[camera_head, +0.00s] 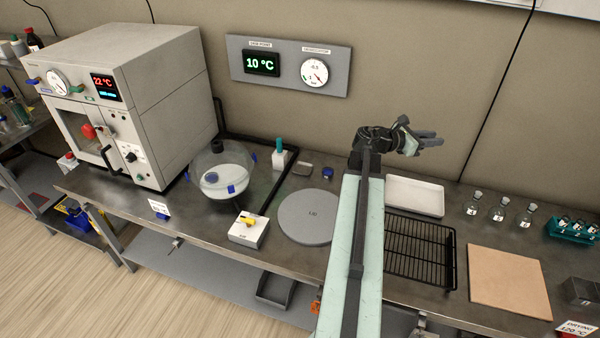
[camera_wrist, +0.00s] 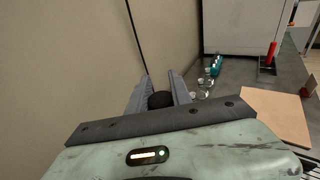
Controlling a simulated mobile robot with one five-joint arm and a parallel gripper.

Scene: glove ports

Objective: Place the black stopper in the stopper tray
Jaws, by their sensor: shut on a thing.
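My gripper (camera_head: 430,138) is raised in front of the back wall, above the bench and behind the white tray. In the wrist view my gripper (camera_wrist: 160,88) has its two grey fingers on either side of a black stopper (camera_wrist: 160,99), shut on it. The stopper cannot be made out clearly in the head view. A shallow white tray (camera_head: 415,207), which looks like the stopper tray, lies empty near the back of the bench, right of my arm. My arm covers the area just left of it.
A black wire rack (camera_head: 420,253) and a tan board (camera_head: 508,282) lie in front of the tray. Several small flasks (camera_head: 497,209) and a teal rack (camera_head: 572,231) stand to its right. A round grey plate (camera_head: 308,217), glass vessel (camera_head: 222,176) and oven (camera_head: 160,105) are at left.

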